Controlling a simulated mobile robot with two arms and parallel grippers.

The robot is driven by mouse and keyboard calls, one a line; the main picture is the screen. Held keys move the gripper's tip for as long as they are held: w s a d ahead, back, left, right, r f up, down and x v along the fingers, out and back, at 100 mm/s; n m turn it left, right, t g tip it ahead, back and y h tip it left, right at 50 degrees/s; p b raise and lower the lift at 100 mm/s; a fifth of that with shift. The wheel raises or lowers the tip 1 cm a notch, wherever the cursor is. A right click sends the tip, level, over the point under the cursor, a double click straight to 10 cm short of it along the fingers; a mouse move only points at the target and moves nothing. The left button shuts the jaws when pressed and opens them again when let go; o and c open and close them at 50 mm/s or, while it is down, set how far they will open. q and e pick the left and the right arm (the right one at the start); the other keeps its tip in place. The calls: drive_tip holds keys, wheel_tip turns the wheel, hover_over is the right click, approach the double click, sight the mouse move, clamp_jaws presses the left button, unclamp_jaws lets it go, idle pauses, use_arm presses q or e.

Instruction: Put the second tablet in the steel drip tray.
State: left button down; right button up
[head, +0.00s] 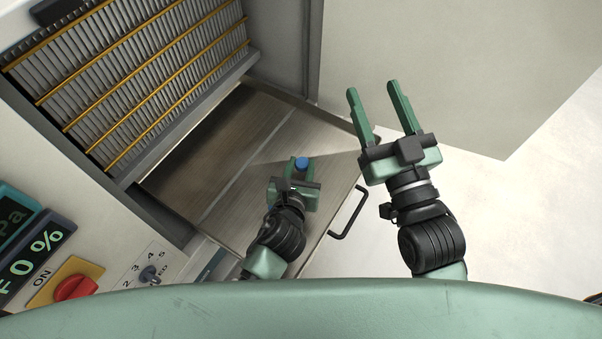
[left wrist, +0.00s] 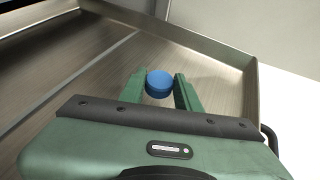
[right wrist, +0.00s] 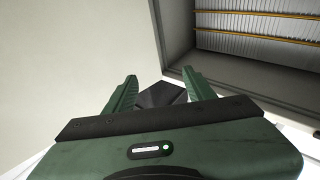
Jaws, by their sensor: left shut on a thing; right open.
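A blue round tablet (head: 302,163) is between the fingers of my left gripper (head: 300,167), which is shut on it. In the left wrist view the tablet (left wrist: 159,82) sits between the two green fingertips. Both are over the right part of the steel drip tray (head: 225,185), a wide brushed-metal tray with a low rim that also shows in the left wrist view (left wrist: 75,75). I cannot tell whether the tablet touches the tray floor. My right gripper (head: 372,90) is open and empty, beyond the tray's right edge. No other tablet shows.
A dark handle (head: 347,213) sticks out from the tray's front. A cabinet with slatted, yellow-barred panels (head: 130,75) stands behind the tray at left. A red knob (head: 76,288) and a display (head: 35,250) are at lower left. A pale panel (head: 430,60) is at upper right.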

sight(301, 174)
use_arm(q)
wheel_tip(301, 174, down, 3)
drive_tip(key=shift+f+b, duration=0.15)
drive_tip(key=shift+b, duration=0.7)
use_arm(e)
drive_tip(key=s+r+t+y, duration=0.1)
drive_tip(key=s+r+t, duration=0.3)
drive_tip(key=r, duration=0.4)
drive_tip(key=shift+t+y, duration=0.4)
drive_tip(key=shift+t, duration=0.2)
use_arm(q)
drive_tip(key=shift+f, duration=0.1)
use_arm(e)
drive_tip(key=shift+s, duration=0.1)
use_arm(q)
drive_tip(key=c, duration=1)
unclamp_jaws()
use_arm(e)
drive_tip(key=shift+r, duration=0.1)
